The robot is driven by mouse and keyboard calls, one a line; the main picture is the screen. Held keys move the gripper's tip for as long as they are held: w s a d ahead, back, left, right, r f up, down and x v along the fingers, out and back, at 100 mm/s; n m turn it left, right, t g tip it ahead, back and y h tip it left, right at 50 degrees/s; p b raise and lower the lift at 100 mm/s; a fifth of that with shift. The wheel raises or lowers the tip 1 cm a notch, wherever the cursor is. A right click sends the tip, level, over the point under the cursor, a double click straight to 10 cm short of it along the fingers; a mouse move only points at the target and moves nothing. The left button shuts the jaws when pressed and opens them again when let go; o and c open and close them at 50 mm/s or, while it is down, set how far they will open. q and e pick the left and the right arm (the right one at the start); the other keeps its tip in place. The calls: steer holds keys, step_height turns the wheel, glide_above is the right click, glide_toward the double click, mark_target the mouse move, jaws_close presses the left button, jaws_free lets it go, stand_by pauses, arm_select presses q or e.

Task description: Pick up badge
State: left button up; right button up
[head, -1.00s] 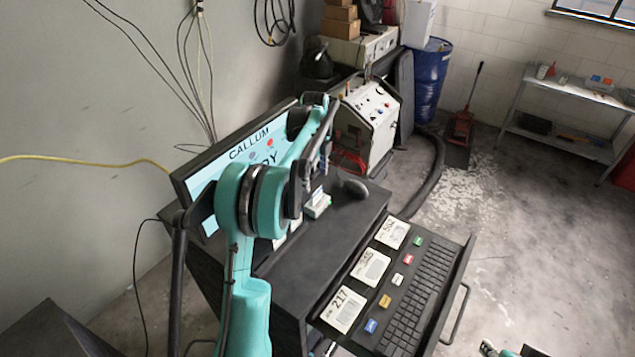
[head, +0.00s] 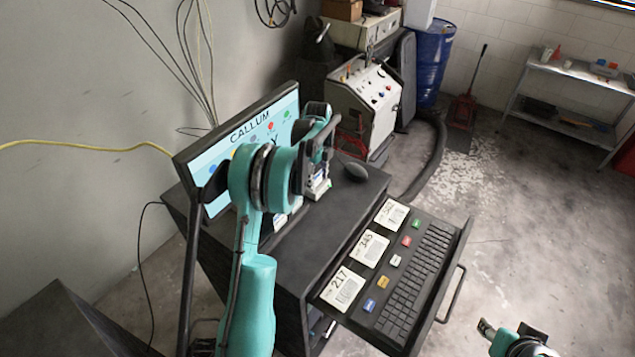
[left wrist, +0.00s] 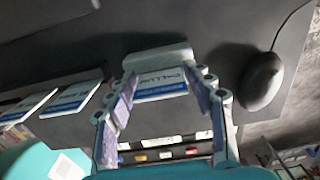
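A white and blue badge reading CALLUM upside down (left wrist: 160,84) stands in a pale holder on the dark cabinet top in the left wrist view. It also shows in the head view (head: 318,190) under my left gripper (head: 314,172). In the left wrist view my left gripper (left wrist: 164,90) has its two fingers apart, one at each side of the badge. I see no clear contact. Two similar badges (left wrist: 70,98) (left wrist: 26,106) stand to its left. My right gripper (head: 512,332) is at the lower right of the head view, away from the cabinet; its opening is unclear.
A monitor (head: 222,165) showing CALLUM stands behind my left arm. A black mouse (head: 355,172) lies right of the badge. The pulled-out drawer holds numbered cards (head: 369,249), coloured tags (head: 383,282) and a keyboard (head: 418,285). The floor at right is mostly clear.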

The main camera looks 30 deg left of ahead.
arm_select(q)
steer(key=shift+c, duration=1.2)
steer(key=shift+r, duration=0.5)
steer(key=r, duration=0.1)
steer(key=d+r+b, duration=0.1)
steer(key=r, duration=0.1)
steer(key=shift+w+r, duration=0.1)
steer(key=shift+r, duration=0.2)
steer(key=w+d+r+p, duration=0.2)
steer(key=d+r+p, duration=0.1)
steer(key=d+r, duration=0.7)
step_height(320, 180, up, 2)
steer(key=shift+d+r, duration=0.2)
steer(key=shift+r, duration=0.05)
steer(key=shift+f, duration=0.1)
